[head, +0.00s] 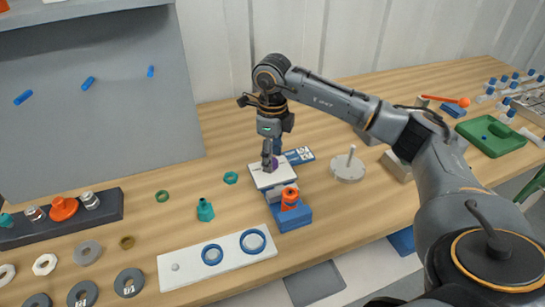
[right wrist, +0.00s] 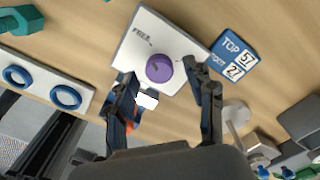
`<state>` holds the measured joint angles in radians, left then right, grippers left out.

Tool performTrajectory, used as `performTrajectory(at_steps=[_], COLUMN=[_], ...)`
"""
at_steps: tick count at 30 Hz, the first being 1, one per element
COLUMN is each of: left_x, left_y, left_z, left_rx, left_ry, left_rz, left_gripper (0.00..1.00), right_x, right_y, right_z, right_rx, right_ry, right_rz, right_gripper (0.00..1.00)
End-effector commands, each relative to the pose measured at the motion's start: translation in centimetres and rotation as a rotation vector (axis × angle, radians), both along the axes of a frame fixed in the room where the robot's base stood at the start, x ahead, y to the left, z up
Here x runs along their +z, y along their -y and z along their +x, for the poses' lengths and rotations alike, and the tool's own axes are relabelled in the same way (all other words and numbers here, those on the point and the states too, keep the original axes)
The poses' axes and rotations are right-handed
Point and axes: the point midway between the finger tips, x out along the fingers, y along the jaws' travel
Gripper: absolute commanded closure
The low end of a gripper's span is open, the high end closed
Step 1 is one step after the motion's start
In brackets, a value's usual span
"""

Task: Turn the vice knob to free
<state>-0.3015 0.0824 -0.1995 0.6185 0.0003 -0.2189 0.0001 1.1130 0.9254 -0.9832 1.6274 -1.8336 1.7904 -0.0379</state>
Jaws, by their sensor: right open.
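The purple round knob (right wrist: 159,68) sits on a white square plate (right wrist: 150,32) printed with the word FREE. In the head view the knob (head: 273,166) is partly hidden behind my right gripper (head: 268,158), and the plate (head: 280,180) lies just below it. In the right wrist view my right gripper (right wrist: 165,80) is open, with one finger on each side of the knob. I cannot tell whether the fingers touch it. A blue base with an orange part (head: 290,199) stands in front of the plate. My left gripper is not in view.
A blue card (right wrist: 236,54) lies beside the plate. A grey disc with a post (head: 348,169) stands to the right. A white strip with blue rings (head: 200,266) and a teal fitting (head: 205,211) are to the left.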

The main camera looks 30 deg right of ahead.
Motion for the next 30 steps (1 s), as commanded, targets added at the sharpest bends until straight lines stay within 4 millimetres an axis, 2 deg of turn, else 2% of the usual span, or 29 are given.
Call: performTrajectory(at_steps=[9,15,21,30], left_x=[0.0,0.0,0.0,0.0], left_y=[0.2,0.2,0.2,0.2], left_z=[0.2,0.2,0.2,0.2], left_rx=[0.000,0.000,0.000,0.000], left_ry=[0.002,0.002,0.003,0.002], left_rz=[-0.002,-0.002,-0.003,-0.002], left_gripper=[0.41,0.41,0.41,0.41], right_x=[6.7,9.9,11.0,11.0], right_y=[0.0,0.0,0.0,0.0], right_z=[0.1,0.1,0.0,0.0], right_rx=[0.000,0.001,0.002,0.001], right_ry=[0.006,0.002,0.001,-0.001], right_rz=[0.001,0.000,-0.001,-0.001], right_gripper=[0.46,0.46,0.46,0.46])
